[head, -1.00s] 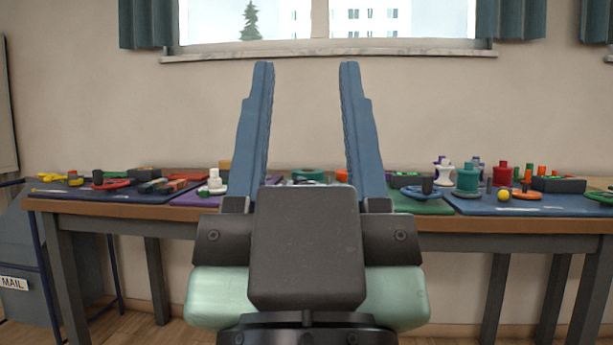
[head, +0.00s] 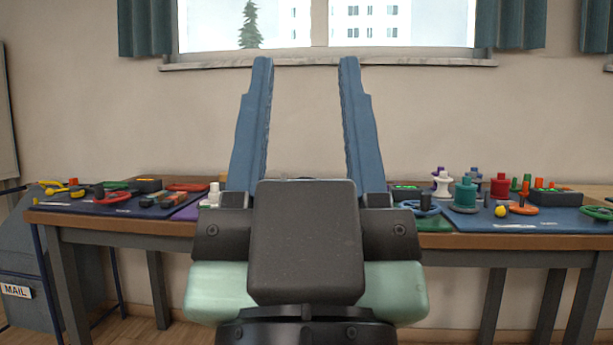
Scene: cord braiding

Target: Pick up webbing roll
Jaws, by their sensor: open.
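My gripper (head: 306,65) is in the middle of the head view, its two long blue fingers pointing up and spread apart with only wall and window between them. It is open and empty. Its dark palm block hides the middle of the table (head: 140,222). I cannot tell for sure which thing is the webbing roll. A flat blue ring-shaped item (head: 420,209) lies just right of the gripper, and a green ring-shaped item (head: 597,212) lies at the far right. The teal round item in the table's middle is hidden now.
Teal (head: 466,194), white (head: 442,187) and red (head: 501,187) spools stand on the right of the table. A small yellow ball (head: 501,211) is near the front edge. Tools, including red-handled ones (head: 114,195), lie at left. A mail box (head: 18,291) stands beside the table.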

